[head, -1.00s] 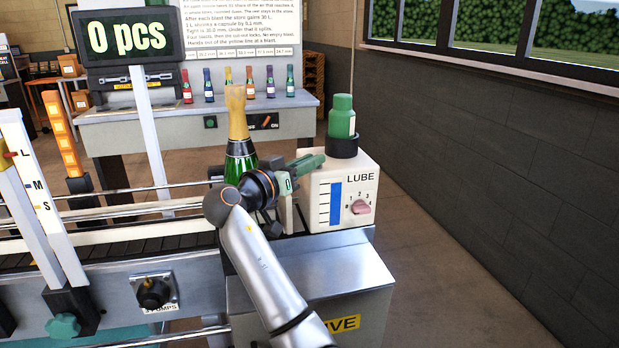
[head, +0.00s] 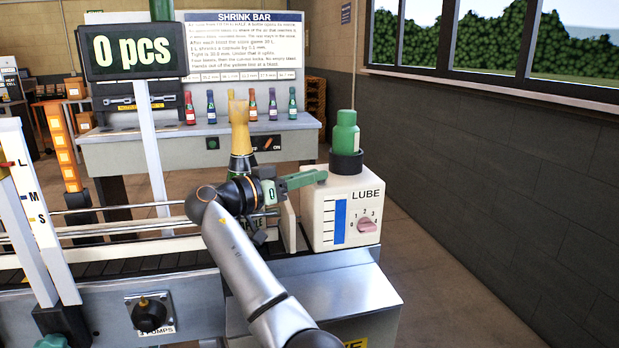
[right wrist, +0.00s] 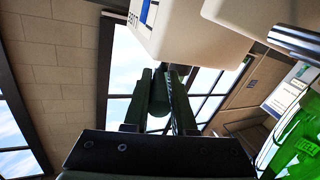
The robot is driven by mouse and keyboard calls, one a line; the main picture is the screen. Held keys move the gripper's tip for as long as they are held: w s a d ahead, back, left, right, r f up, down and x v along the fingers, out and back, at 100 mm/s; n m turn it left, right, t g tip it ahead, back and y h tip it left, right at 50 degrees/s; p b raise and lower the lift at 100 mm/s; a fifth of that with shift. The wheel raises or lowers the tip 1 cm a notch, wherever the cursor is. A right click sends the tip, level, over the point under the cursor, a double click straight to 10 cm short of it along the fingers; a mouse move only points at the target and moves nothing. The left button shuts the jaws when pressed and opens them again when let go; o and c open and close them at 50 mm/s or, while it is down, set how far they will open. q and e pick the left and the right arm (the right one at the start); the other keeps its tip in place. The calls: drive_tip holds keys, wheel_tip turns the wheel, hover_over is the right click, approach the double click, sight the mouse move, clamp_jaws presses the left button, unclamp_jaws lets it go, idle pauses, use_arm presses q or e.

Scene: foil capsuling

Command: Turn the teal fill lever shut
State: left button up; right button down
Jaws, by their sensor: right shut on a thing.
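My right gripper (head: 318,178) reaches in from the bottom to the left upper edge of the white LUBE box. In the right wrist view this piece sits between the two fingers (right wrist: 160,112), in shade. The rest of the lever is hidden, so its angle is hard to tell. My left gripper is not in view.
The LUBE box (head: 322,236) carries a green bottle (head: 345,135) and a pink dial (head: 368,225). A gold-topped bottle (head: 239,130) stands close behind my right gripper. The conveyor (head: 120,262) runs left. A bench (head: 160,138) with small bottles stands behind. The floor at right is clear.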

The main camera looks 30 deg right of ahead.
drive_tip(key=shift+s, duration=0.1)
drive_tip(key=c, duration=0.8)
unclamp_jaws()
drive_tip(key=shift+d, duration=0.1)
drive_tip(key=shift+a, duration=0.2)
drive_tip(key=a, duration=0.8)
drive_tip(key=a+b, duration=0.1)
drive_tip(key=a, duration=0.3)
drive_tip(key=shift+s+a, duration=0.1)
drive_tip(key=shift+s, duration=0.25)
drive_tip(key=shift+c, duration=0.2)
